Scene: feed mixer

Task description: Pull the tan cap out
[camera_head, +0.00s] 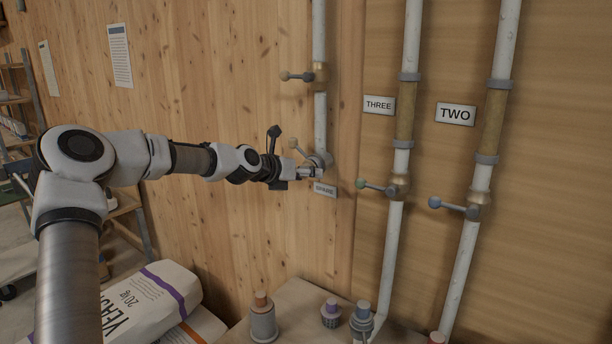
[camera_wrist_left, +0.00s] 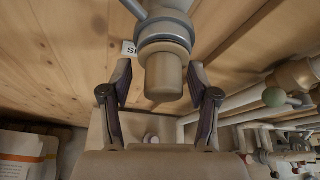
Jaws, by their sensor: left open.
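The tan cap (camera_wrist_left: 163,78) is a short blunt cylinder on the end of a pipe fitting with a grey collar (camera_wrist_left: 165,32) in the left wrist view. My left gripper (camera_wrist_left: 160,88) is open, with one finger on each side of the cap. Gaps show between the fingers and the cap. In the head view my left gripper (camera_head: 312,172) is at the lower end of the spare pipe (camera_head: 320,120), just above the SPARE label (camera_head: 325,190). The cap cannot be made out clearly there. My right gripper is not in view.
Pipes labelled THREE (camera_head: 379,104) and TWO (camera_head: 455,114) run down the wall to the right, with green-knobbed (camera_head: 361,183) and blue-knobbed (camera_head: 434,202) levers. A yeast sack (camera_head: 150,300) lies below my left arm. A surface with several capped fittings (camera_head: 263,318) is below.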

